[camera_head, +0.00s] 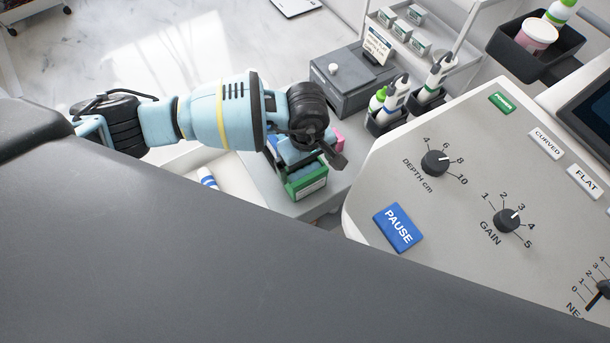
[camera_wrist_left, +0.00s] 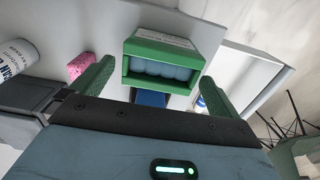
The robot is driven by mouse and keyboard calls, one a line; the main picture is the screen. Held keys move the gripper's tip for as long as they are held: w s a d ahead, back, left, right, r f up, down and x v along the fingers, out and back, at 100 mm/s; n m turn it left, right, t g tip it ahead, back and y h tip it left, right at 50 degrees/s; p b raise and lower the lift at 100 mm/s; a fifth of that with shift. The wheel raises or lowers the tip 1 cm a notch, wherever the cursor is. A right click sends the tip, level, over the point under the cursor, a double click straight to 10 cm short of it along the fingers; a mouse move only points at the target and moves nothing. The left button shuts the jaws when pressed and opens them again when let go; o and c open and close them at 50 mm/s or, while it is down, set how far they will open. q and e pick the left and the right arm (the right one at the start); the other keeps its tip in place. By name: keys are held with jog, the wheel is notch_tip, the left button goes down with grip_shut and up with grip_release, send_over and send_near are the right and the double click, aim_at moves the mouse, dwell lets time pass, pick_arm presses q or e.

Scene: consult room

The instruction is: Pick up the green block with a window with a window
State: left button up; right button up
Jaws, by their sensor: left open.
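The green block with a window (camera_head: 306,184) sits on a grey surface below my left gripper (camera_head: 322,148) in the head view. In the left wrist view the green block (camera_wrist_left: 128,66) is ahead, upper middle, with bluish rounded shapes showing through its window. My left gripper (camera_wrist_left: 153,86) is open, its two fingers spread on either side of the block's lower part in that view. I cannot tell whether the fingers touch it. The gripper partly hides the block's far side in the head view. My right gripper is not in view.
A pink item (camera_wrist_left: 82,66) and a blue item (camera_wrist_left: 151,98) lie close to the block. A grey box (camera_head: 350,95) and bottles (camera_head: 396,96) stand behind it. The control panel (camera_head: 450,200) is close on the right. A white tray (camera_head: 228,176) lies left.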

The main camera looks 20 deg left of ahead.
aim_at(305, 172)
pick_arm(q)
jog(key=shift+a+f, duration=0.2)
jog(key=shift+f, duration=2.35)
jog(key=shift+r, duration=0.1)
jog(key=c, duration=1.1)
jog(key=shift+w, duration=0.1)
notch_tip(305, 172, up, 4)
jog(key=shift+a+f, duration=0.15)
jog(key=s+a+r, duration=0.1)
jog(key=s+a, duration=1)
jog(key=shift+a, duration=0.15)
